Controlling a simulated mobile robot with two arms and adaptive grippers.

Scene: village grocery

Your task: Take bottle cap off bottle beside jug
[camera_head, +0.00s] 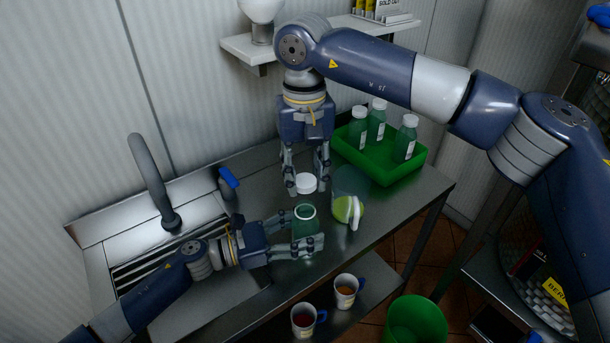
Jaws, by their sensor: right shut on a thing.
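The green bottle (306,226) has an open white-rimmed mouth, with no cap on it. My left gripper (304,237) comes in from the left with its fingers around the bottle's body, which they partly hide. The white bottle cap (306,184) is just above the bottle mouth in the picture, apart from it. My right gripper (307,180) points down from above and is shut on this cap. The clear jug (351,183), with yellow-green at its lower part and a pale handle, stands just right of the bottle and cap.
A green tray (411,172) with several capped bottles is at the back right of the metal counter. A sink with a tall faucet (154,184) is at left. Two mugs (304,319) (346,290) stand on a lower shelf. A green bin (416,320) is below right.

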